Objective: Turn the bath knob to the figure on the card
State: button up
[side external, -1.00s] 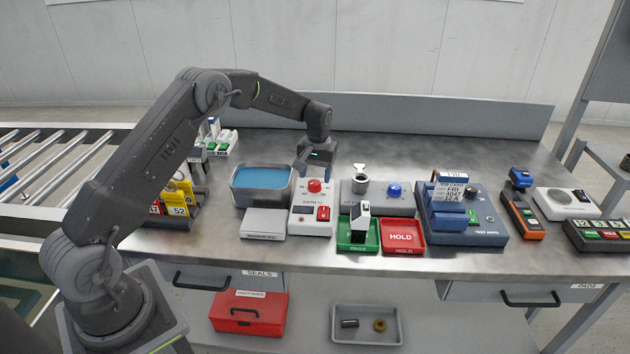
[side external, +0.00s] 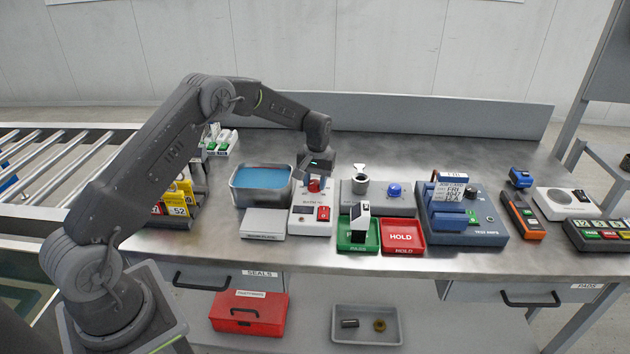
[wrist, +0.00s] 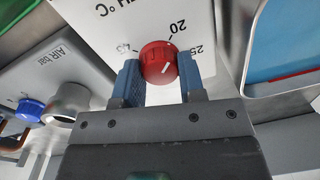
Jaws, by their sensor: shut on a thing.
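The bath knob (side external: 314,186) is red and round, on top of the white bath unit (side external: 312,222). In the wrist view the knob (wrist: 157,62) sits between two blue fingers, among figures of which 20 and 25 read clearly. A short white mark shows on its right part; I cannot tell which figure it points to. My gripper (wrist: 158,72) is shut on the knob, a finger at each side; it also shows over the unit in the side view (side external: 315,173). A white card (side external: 450,191) on the blue stand shows FRI, 4047 and 12 A; its small print is unreadable.
A basin of blue water (side external: 262,199) stands left of the bath unit. A grey unit with a blue knob (side external: 394,190) stands to its right. Green (side external: 358,247) and red HOLD (side external: 403,238) trays lie in front of that unit. The bench behind is clear.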

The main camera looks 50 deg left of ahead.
jog(key=shift+c, duration=0.7)
jog(key=shift+m, duration=0.3)
jog(key=m, duration=1)
jog(key=shift+t, duration=0.3)
jog(key=o, duration=0.9)
